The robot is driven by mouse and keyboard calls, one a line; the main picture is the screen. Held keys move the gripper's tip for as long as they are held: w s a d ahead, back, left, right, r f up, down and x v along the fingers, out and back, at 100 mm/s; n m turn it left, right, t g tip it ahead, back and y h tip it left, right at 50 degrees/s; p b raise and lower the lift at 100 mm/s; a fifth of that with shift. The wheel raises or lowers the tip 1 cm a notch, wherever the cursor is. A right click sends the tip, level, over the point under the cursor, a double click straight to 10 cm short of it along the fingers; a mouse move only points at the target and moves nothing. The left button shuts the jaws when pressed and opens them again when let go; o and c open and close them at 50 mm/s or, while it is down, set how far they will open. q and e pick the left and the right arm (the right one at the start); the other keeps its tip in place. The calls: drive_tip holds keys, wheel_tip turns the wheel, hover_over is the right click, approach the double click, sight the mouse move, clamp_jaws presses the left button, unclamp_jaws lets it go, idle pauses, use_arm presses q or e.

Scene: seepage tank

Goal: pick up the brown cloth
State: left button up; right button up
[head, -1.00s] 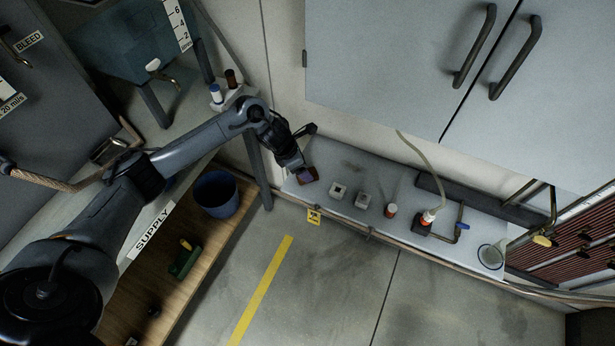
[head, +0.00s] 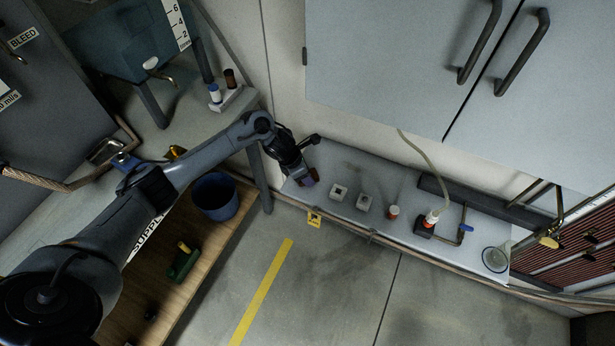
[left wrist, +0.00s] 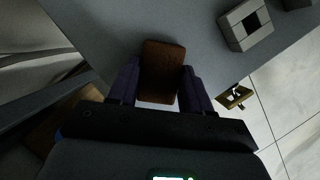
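The brown cloth (left wrist: 162,72) is a small dark-brown rectangle on the grey bench top, near its left end. In the head view it is mostly hidden by my left gripper (head: 307,180), with a brown sliver showing. In the left wrist view the two purple fingers of my left gripper (left wrist: 160,68) are spread apart, one on each side of the cloth. The fingers overlap the cloth's edges closely; I cannot tell whether they touch it. My right gripper is not in view.
A yellow tag (head: 315,218) hangs at the front edge. Wall cabinets (head: 400,60) overhang behind.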

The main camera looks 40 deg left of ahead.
sight(312, 173)
use_arm(q)
drive_tip(key=c, duration=0.6)
drive_tip(key=shift+r, duration=0.6)
wheel_tip(312, 173, up, 3)
drive_tip(key=shift+f+p, duration=0.1)
drive_tip(key=shift+p, duration=0.7)
drive_tip(key=s+d+r+n+g+y+p, duration=0.1)
drive_tip(key=s+d+r+n+y+p, duration=0.1)
drive_tip(key=d+r+n, duration=0.35)
drive_tip(key=s+d+r+n+y+p, duration=0.1)
drive_tip(key=s+d+r+n+y, duration=0.15)
drive_tip(key=d+n, duration=0.55)
drive_tip(key=s+d+r+n+g+y+p, duration=0.15)
drive_tip(key=d+r+n, duration=0.25)
drive_tip(key=d, duration=0.6)
drive_tip(key=s+a+r+n+g+h+p, duration=0.1)
drive_tip(key=a+r+n+g+h, duration=0.25)
drive_tip(key=n, duration=0.85)
drive_tip(key=s+a+r+n+g+p, duration=0.1)
drive_tip(key=s+a+r+n+g, duration=0.3)
drive_tip(key=n, duration=0.9)
wheel_tip(312, 173, up, 30)
drive_tip(key=a+t+p, duration=0.1)
drive_tip(key=p, duration=3.7)
drive_tip(key=shift+f+t, duration=0.15)
drive_tip(key=shift+t, duration=0.15)
